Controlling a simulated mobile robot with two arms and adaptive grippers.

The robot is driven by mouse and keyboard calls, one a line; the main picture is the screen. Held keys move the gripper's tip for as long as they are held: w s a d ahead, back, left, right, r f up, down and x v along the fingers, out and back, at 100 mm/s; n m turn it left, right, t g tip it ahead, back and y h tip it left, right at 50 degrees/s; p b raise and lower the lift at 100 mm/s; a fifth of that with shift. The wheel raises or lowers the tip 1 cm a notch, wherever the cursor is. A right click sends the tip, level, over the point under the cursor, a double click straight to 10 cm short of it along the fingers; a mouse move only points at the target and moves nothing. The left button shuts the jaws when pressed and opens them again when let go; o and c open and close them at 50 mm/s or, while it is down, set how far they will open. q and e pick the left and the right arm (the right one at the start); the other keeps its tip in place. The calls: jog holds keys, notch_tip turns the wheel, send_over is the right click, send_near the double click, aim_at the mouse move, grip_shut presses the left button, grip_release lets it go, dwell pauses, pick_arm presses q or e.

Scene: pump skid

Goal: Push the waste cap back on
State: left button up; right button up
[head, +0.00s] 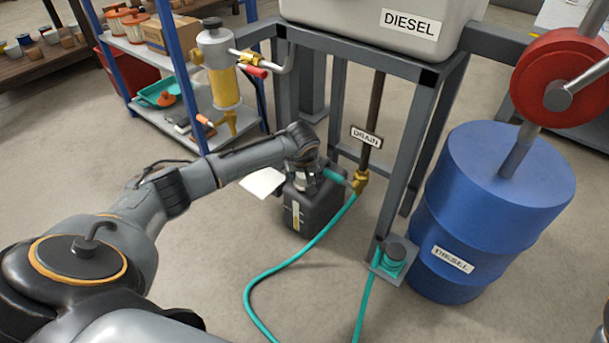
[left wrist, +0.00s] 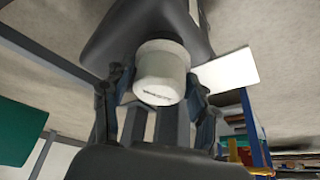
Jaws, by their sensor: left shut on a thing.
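The waste cap (left wrist: 161,74) is a white, round cap at the top of a black waste jug (head: 318,212). The jug stands upright on the floor under the tank frame, and its dark top also shows in the left wrist view (left wrist: 128,38). My left gripper (head: 303,182) reaches down over the jug's top. In the left wrist view its two fingers (left wrist: 160,98) flank the cap on both sides, shut on it. The cap is in line with the jug's neck; I cannot tell whether it is fully seated. My right gripper is not in view.
A green hose (head: 300,262) runs along the floor beside the jug from the brass drain valve (head: 360,182). The grey tank frame (head: 418,130) and a blue diesel drum (head: 480,215) stand to the right. A white sheet (head: 262,183) is left of the jug. Shelving (head: 175,90) is behind.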

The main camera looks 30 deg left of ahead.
pick_arm(q)
jog(key=o, duration=1.5)
jog(key=shift+r, duration=0.2)
notch_tip(320, 180, up, 10)
jog(key=shift+f, duration=0.25)
